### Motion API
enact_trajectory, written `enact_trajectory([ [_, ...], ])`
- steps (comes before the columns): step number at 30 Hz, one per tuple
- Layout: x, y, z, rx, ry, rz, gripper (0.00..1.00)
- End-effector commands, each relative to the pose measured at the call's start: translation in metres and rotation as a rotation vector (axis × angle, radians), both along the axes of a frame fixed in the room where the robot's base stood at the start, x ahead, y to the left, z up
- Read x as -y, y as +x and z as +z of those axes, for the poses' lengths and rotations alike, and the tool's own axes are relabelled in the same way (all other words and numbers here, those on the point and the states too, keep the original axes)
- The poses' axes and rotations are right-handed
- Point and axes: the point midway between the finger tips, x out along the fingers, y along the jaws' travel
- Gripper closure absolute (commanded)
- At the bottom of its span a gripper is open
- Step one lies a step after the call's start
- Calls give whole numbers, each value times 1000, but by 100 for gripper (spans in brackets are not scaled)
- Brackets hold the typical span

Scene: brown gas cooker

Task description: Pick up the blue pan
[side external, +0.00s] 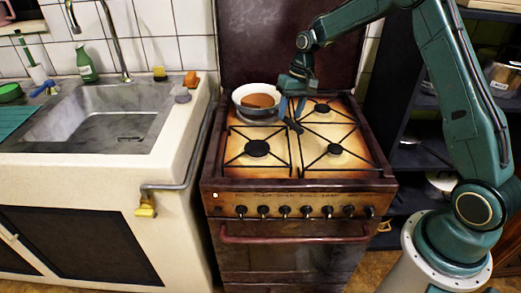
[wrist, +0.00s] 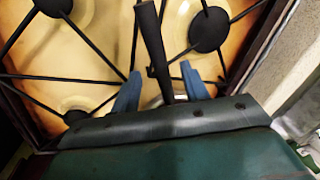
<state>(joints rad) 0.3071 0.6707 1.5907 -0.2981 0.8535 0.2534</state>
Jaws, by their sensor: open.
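The pan (side external: 243,108) stands on the back left of the cooker. Its inside looks white, its outer wall bluish grey, and a brown-orange item (side external: 259,100) lies in it. Its black handle (side external: 294,126) points toward the front right. My gripper (side external: 291,108) is low over the handle, just right of the pan. In the wrist view the handle (wrist: 152,42) runs between the two blue fingers of my gripper (wrist: 160,80), which are apart. I see gaps on both sides of the handle. The pan's bowl is mostly hidden there behind my gripper.
The brown cooker (side external: 301,187) has black pan supports and burners around the pan; the front burners are bare. Its raised lid (side external: 285,45) stands behind. A sink (side external: 100,115) with bottles and sponges is at the left, dark shelves (side external: 420,155) at the right.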

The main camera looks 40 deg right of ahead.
Motion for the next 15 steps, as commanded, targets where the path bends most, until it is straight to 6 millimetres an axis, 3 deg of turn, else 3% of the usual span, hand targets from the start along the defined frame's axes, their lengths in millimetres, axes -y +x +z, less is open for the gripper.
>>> enact_trajectory([
  [9, -8, 1, -34, 1, 0, 0, 55],
  [15, -8, 2, -38, 3, -1, -1, 55],
])
